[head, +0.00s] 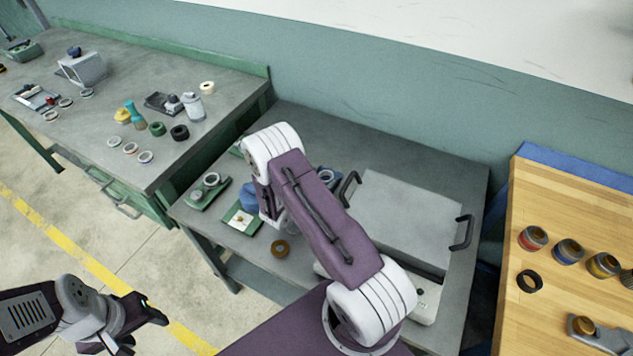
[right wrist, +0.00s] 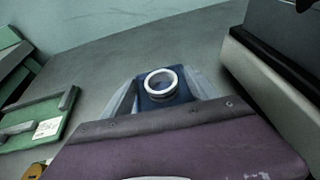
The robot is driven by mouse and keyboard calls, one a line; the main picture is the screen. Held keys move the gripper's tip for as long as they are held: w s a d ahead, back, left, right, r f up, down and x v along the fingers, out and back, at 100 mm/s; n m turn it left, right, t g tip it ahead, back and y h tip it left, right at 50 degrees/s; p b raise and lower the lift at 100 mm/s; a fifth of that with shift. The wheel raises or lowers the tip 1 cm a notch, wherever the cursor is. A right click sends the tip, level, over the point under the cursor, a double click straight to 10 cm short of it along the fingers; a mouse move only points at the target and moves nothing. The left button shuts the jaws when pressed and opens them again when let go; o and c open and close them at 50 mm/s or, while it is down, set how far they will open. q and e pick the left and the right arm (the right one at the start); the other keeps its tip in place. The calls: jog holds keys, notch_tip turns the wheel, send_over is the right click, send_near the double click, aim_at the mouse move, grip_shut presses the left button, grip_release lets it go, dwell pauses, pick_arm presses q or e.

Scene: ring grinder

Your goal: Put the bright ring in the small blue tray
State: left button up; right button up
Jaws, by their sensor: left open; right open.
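A bright silver-white ring (right wrist: 161,83) sits on or in a dark blue holder (right wrist: 176,101) in the right wrist view, with a darker band under it. Another blue object (head: 250,197) stands left of that arm; I cannot tell which blue thing is the small tray. My right gripper (head: 275,210) is open over the bench, mostly hidden by its arm; I see no ring held. My left gripper (head: 143,333) is open and empty over the floor.
Green fixtures (head: 208,190) stand left on the middle bench, with a brown ring (head: 280,248) near its front. A large grey-lidded machine (head: 408,215) stands at right. The left bench (head: 213,90) holds loose rings and bottles; the wooden table (head: 560,215) holds several jars.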

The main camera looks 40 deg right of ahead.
jog(key=v, duration=1.2)
